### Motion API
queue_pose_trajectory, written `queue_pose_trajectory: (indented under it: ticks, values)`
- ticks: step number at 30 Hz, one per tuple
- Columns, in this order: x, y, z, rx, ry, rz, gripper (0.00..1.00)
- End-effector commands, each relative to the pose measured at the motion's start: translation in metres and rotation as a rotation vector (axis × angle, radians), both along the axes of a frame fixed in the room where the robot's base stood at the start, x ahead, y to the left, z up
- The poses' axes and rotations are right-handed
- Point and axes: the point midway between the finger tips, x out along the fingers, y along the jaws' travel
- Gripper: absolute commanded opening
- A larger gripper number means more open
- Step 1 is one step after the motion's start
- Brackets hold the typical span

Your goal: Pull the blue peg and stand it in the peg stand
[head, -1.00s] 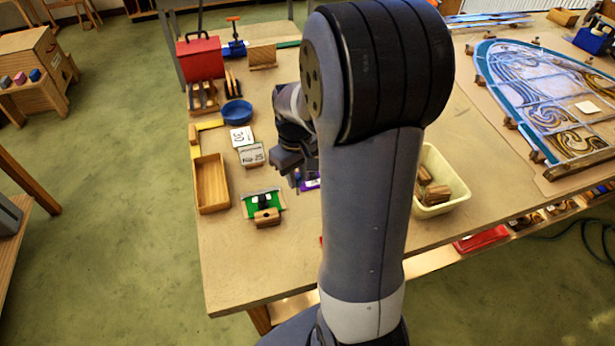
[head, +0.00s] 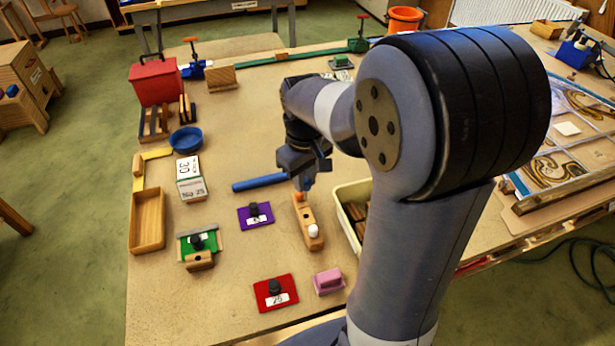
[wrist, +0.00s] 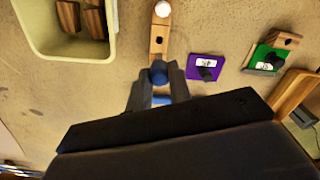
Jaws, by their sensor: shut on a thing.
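My gripper (wrist: 157,82) is shut on the blue peg (wrist: 158,73), whose rounded blue end shows between the fingertips in the wrist view. In the head view my gripper (head: 303,182) is above the far end of a narrow wooden block (head: 308,218), which looks like the peg stand. The block also shows in the wrist view (wrist: 159,28). It carries a white peg (head: 313,230) at its near end, an orange piece (head: 300,197) near its far end and a dark hole between. I cannot tell whether the blue peg's lower end touches the block.
A blue bar (head: 258,182) lies just left of my gripper. Purple (head: 256,216), red (head: 275,292) and green (head: 198,243) plates lie nearby, with a pink block (head: 328,281). A cream bin (head: 347,202) stands close on the right. A wooden tray (head: 147,222) is far left.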

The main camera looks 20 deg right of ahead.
Motion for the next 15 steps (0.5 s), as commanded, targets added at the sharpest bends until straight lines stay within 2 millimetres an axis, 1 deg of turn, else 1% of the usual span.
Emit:
queue_pose_trajectory:
  ticks: [6,11,15]
  values:
    - [0.0,0.0,0.0,0.0,0.001,-0.001,0.0]
    - [0.0,0.0,-0.01,0.0,0.001,-0.001,0.0]
    - [0.0,0.0,-0.022,0.0,0.001,-0.001,0.0]
